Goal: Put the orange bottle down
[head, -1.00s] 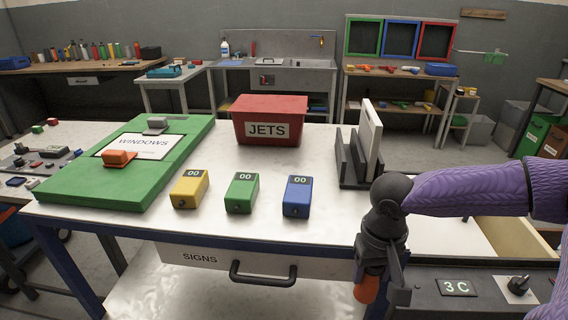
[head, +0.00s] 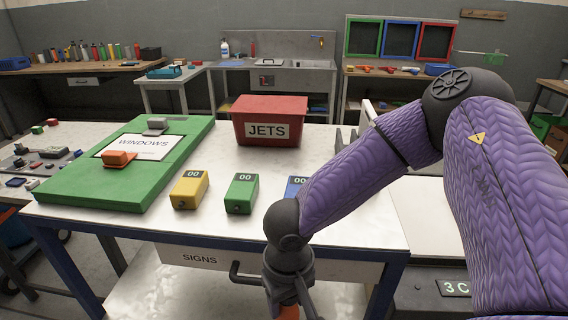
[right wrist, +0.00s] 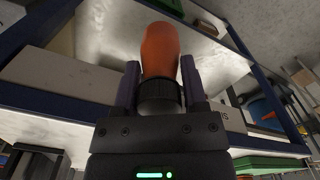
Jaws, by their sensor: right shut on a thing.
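The orange bottle (right wrist: 160,50) is between the two fingers of my right gripper (right wrist: 160,88) in the right wrist view, with its dark ribbed collar low between the fingers. My right gripper is shut on it. In the head view my right gripper (head: 289,298) hangs in front of the table's near edge, by the SIGNS drawer. Only a small orange part of the bottle (head: 289,312) shows there, at the bottom edge. What lies under the bottle is out of view. My left gripper is not in view.
The white table (head: 120,218) carries a green WINDOWS board (head: 75,185), a red JETS bin (head: 268,125), and yellow (head: 190,190), green (head: 241,194) and blue (head: 295,186) boxes. My right arm partly covers the blue box. The SIGNS drawer (head: 200,258) has a dark handle.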

